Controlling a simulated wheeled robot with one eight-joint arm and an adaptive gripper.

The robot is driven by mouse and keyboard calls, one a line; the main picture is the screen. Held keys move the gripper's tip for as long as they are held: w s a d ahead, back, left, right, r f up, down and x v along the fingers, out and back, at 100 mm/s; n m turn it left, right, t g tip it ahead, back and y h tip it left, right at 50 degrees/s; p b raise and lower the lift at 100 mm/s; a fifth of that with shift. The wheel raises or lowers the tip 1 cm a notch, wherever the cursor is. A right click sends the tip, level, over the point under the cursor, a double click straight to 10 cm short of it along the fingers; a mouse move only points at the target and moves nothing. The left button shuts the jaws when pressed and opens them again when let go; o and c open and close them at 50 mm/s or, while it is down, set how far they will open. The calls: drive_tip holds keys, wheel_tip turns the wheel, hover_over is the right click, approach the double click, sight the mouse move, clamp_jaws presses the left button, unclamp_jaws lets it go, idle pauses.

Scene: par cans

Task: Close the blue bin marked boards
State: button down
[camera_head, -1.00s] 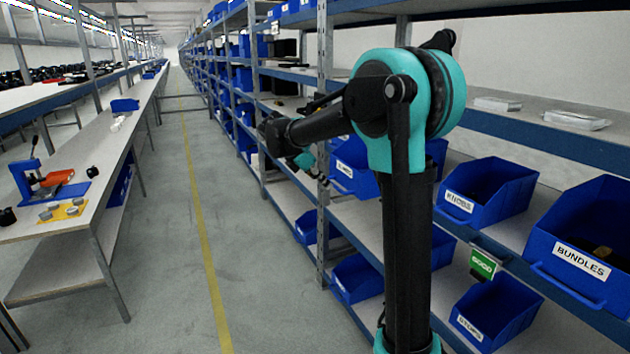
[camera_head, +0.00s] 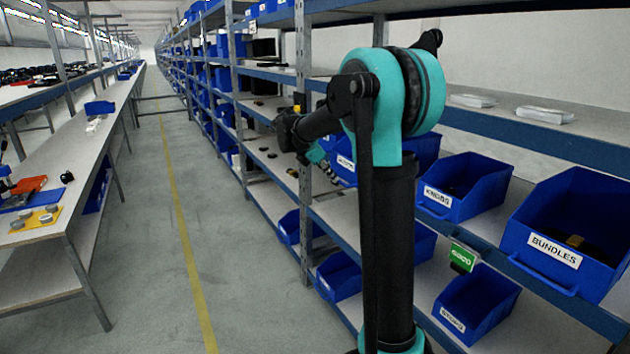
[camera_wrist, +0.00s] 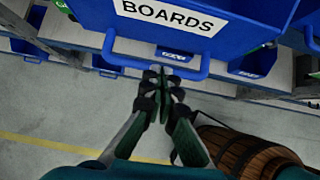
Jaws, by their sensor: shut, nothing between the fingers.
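The blue bin marked BOARDS (camera_wrist: 205,40) fills the top of the wrist view, its white label on the front wall and a blue bar handle (camera_wrist: 140,62) below it. My gripper (camera_wrist: 163,72) is shut and empty, its fingertips at the middle of the handle; I cannot tell whether they touch it. In the head view my gripper (camera_head: 328,172) is small, beside the shelf, just in front of a blue bin (camera_head: 346,163) with a white label, partly hidden by my arm. I cannot tell how far the boards bin stands out.
The KNOBS bin (camera_head: 460,190) and BUNDLES bin (camera_head: 560,240) stand on the same rack to the right. A shelf upright (camera_head: 303,120) is close to my gripper. A brown barrel-like thing (camera_wrist: 245,150) shows at lower right. The aisle floor (camera_head: 130,240) is clear.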

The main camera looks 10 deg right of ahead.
sight(347, 169)
drive_tip(key=w+d, duration=0.1)
drive_tip(key=d, duration=0.2)
drive_tip(key=w+d, duration=0.1)
drive_tip(key=d, duration=0.2)
drive_tip(key=w+d, duration=0.1)
drive_tip(key=d, duration=0.2)
drive_tip(key=shift+w+d, duration=0.15)
drive_tip(key=shift+d, duration=0.25)
drive_tip(key=shift+a, duration=0.1)
drive_tip(key=shift+a+r, duration=0.1)
drive_tip(key=shift+a, duration=0.2)
drive_tip(key=a, duration=0.1)
drive_tip(key=s+a+r, duration=0.1)
drive_tip(key=a+r, duration=0.1)
drive_tip(key=a, duration=0.1)
drive_tip(key=shift+s, duration=0.35)
drive_tip(key=v, duration=0.8)
drive_tip(key=s+a+f+m+y, duration=0.3)
drive_tip(key=s+f+m, duration=0.8)
drive_tip(key=s+f, duration=0.3)
drive_tip(key=s+a+f+m+t+y, duration=0.1)
drive_tip(key=s+a+f+m+y, duration=0.2)
drive_tip(key=s+f+m, duration=0.7)
drive_tip(key=s+f+y, duration=0.1)
drive_tip(key=s+f, duration=0.4)
drive_tip(key=s, duration=0.4)
drive_tip(key=shift+s+m+t, duration=0.3)
drive_tip(key=shift+m, duration=0.1)
drive_tip(key=shift+f, duration=0.1)
